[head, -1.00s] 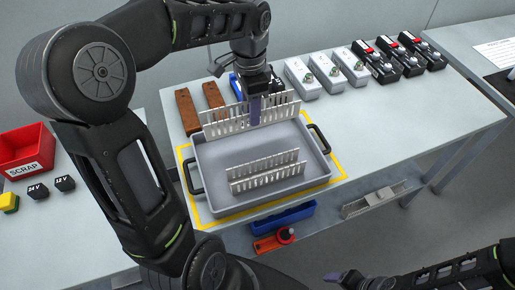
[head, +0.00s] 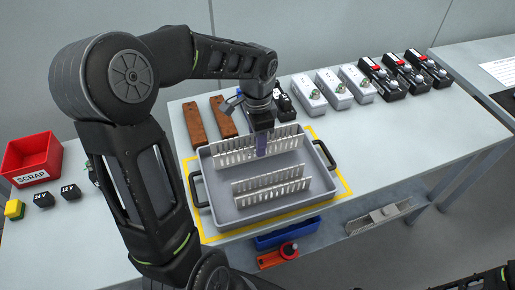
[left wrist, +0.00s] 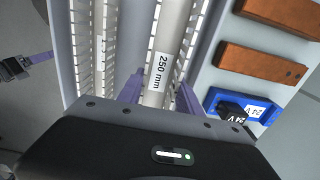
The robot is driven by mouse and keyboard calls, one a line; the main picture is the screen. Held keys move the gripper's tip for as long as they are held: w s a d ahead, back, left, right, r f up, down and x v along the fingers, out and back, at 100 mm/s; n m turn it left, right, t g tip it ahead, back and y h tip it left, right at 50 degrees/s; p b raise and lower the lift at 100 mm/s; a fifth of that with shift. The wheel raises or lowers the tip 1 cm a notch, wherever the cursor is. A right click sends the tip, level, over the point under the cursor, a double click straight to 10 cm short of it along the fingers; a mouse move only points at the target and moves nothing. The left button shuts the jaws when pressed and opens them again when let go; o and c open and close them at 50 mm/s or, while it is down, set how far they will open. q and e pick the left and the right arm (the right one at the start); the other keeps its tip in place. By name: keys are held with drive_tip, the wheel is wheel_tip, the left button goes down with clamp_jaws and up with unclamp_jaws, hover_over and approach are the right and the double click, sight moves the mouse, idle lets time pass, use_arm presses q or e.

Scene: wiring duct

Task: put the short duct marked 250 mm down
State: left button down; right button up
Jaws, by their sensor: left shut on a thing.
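The short duct marked 250 mm (left wrist: 170,45) is a pale slotted channel; its label reads clearly in the left wrist view. My left gripper (head: 262,146) is shut on it, with a purple finger on each side. In the head view this duct (head: 232,155) is at the back of the grey tray (head: 255,215), low between the tray's walls. Whether it touches the tray floor is hard to tell. A second slotted duct (head: 272,188) lies in the tray in front of it, roughly parallel and apart. My right gripper is out of view.
Two brown blocks (head: 222,118), white boxes (head: 328,85) and black boxes with red parts (head: 405,75) stand behind the tray. A red SCRAP bin (head: 33,160) is at the left. A blue bin (head: 285,237) sits below the front edge. The tabletop right of the tray is clear.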

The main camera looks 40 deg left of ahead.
use_arm(q)
drive_tip(key=shift+f, duration=1.85)
drive_tip(key=shift+f, duration=0.1)
drive_tip(key=c, duration=0.8)
unclamp_jaws()
wheel_tip(320, 180, up, 12)
drive_tip(key=shift+r, duration=0.15)
